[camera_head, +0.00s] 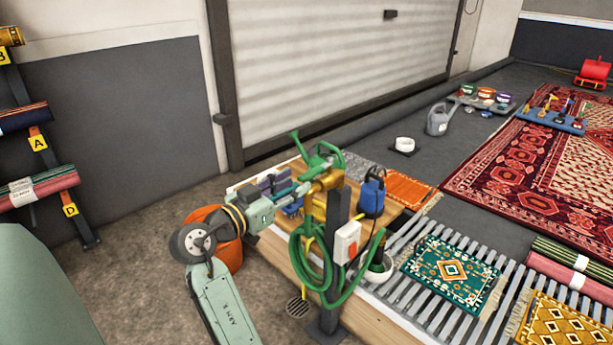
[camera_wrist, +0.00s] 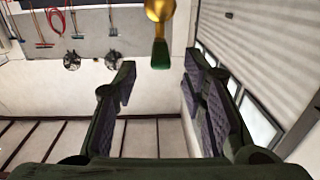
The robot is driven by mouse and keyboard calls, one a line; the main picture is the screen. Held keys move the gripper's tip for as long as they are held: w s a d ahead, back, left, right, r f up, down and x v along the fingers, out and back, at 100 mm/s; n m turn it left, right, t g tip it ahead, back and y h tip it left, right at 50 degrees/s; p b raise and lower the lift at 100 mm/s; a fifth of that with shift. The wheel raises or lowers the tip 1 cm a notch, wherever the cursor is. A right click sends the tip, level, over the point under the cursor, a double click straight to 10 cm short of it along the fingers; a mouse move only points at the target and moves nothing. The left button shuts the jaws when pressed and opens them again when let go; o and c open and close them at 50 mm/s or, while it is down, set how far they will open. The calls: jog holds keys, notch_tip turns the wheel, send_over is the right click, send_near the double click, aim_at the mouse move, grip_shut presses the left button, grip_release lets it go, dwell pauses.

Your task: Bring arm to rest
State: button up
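My arm reaches up from the bottom of the head view and bends right. My gripper (camera_head: 280,186) is beside the dark post with the yellow-brass tap (camera_head: 325,184), over the edge of the wooden bench. In the wrist view my gripper (camera_wrist: 158,72) has its two dark green fingers with purple pads spread well apart. Nothing is between the fingers. A brass piece with a green end (camera_wrist: 160,50) shows beyond them at the top. Whether the gripper touches the post or tap cannot be told.
A blue pump-like item (camera_head: 371,194) stands on the bench. An orange bucket (camera_head: 228,252) is close under the arm. Bare floor (camera_head: 140,260) lies left.

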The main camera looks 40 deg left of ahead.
jog(key=shift+s, duration=0.9)
